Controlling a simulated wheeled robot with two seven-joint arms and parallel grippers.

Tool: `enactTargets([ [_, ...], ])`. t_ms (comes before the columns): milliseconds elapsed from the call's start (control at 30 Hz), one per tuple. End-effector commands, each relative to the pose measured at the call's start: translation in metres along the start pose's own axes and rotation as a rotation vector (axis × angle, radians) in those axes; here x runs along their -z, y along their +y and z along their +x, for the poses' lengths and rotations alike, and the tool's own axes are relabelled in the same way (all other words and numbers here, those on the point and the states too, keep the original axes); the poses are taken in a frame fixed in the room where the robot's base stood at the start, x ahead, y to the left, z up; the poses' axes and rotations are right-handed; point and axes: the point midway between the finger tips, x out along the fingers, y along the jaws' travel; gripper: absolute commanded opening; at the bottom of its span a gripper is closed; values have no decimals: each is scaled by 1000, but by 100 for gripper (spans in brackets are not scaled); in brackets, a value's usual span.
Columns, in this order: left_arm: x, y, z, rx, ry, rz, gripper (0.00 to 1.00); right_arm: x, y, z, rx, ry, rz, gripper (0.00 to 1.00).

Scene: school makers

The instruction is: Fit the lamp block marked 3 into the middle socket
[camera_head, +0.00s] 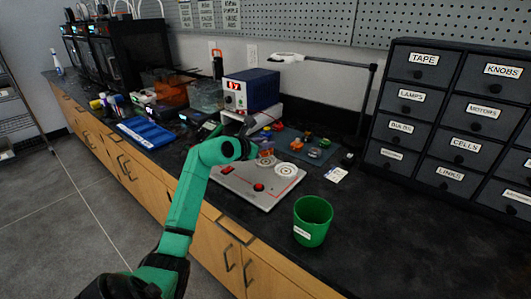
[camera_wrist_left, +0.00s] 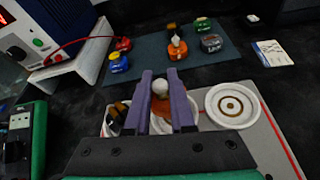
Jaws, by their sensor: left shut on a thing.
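My left gripper (camera_wrist_left: 161,86) has its purple fingers shut on an orange lamp block (camera_wrist_left: 170,124) with a whitish bulb. The block is over the middle socket (camera_wrist_left: 187,122), whose white disc shows around it; I cannot tell whether it is seated. No number on it is readable. The right socket (camera_wrist_left: 233,107) is an empty white ring. In the head view my left gripper (camera_head: 252,148) is over the grey socket board (camera_head: 237,189), partly hidden by my arm. My right gripper is not in view.
Several other blocks, including an orange one (camera_wrist_left: 177,49), stand on the dark mat (camera_wrist_left: 150,58) behind the board. A blue power supply (camera_head: 251,90) stands behind. A green cup (camera_head: 313,222) is in front right. A labelled drawer cabinet (camera_head: 455,115) is on the right.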

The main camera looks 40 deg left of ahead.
Motion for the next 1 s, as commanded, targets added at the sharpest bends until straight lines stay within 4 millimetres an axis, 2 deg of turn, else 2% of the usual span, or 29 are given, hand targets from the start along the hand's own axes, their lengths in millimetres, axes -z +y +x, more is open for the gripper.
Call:
enactTargets([
  [33, 13, -3, 5, 4, 5, -6, 0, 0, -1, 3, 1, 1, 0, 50],
  [133, 26, -6, 10, 2, 2, -3, 0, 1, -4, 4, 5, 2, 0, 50],
  [467, 31, -6, 11, 1, 2, 1, 0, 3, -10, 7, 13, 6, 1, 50],
  [500, 31, -6, 12, 1, 2, 1, 25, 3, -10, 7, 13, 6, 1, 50],
  [567, 30, -6, 11, 1, 2, 0, 48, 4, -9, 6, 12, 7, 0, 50],
  [600, 30, -6, 11, 1, 2, 0, 52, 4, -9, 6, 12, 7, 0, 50],
  [1000, 28, -5, 6, 1, 3, 1, 52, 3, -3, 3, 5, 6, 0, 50],
])
